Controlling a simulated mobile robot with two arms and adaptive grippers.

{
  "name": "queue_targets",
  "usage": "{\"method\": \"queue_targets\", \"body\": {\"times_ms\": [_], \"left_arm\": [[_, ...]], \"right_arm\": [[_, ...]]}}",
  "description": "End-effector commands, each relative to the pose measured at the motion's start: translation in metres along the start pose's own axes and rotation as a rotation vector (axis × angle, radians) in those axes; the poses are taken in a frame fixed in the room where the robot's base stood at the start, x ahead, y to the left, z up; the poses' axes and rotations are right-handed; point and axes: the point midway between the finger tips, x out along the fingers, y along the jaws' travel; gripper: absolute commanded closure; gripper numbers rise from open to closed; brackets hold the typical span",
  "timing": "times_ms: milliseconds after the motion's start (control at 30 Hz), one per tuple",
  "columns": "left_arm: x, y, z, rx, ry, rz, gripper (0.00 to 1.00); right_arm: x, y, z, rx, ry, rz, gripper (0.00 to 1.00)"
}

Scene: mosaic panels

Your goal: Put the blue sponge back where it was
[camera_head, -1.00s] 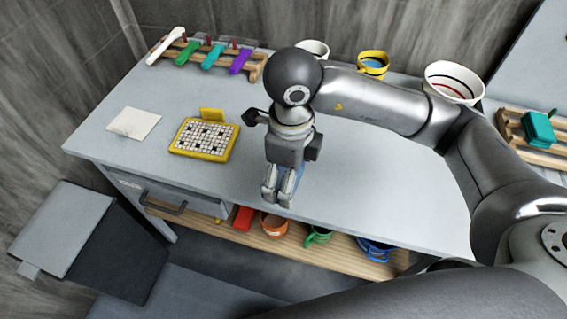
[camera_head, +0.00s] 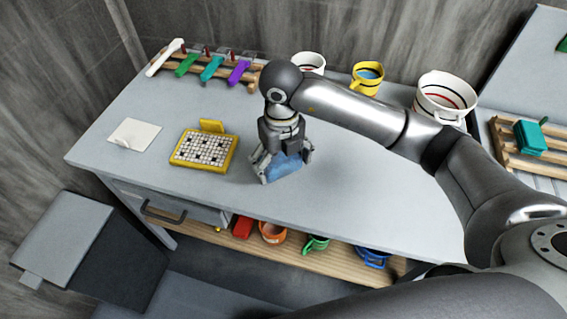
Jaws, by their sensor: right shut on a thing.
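The blue sponge (camera_head: 284,166) is between the fingers of my right gripper (camera_head: 282,168), over the grey table (camera_head: 350,185). The gripper points down and is shut on the sponge, and its fingers hide part of it. I cannot tell whether the sponge touches the table top. My left gripper is not in view.
A yellow puzzle board (camera_head: 203,150) lies left of the gripper, with a white paper (camera_head: 134,133) farther left. A rack of coloured handles (camera_head: 207,67) and several cups, one a yellow cup (camera_head: 367,78), stand at the back. The table right of the gripper is clear.

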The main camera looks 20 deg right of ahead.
Motion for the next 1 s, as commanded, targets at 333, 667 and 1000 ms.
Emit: {"method": "queue_targets", "body": {"times_ms": [333, 667, 1000], "left_arm": [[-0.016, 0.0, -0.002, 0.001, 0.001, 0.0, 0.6], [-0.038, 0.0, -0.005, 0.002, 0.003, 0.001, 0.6], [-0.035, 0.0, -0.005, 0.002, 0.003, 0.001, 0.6]], "right_arm": [[0.046, -0.02, 0.029, -0.002, 0.004, 0.001, 0.31], [0.079, -0.024, 0.033, -0.002, 0.007, 0.001, 0.31], [0.087, -0.024, 0.034, -0.004, 0.003, 0.0, 0.31]]}}
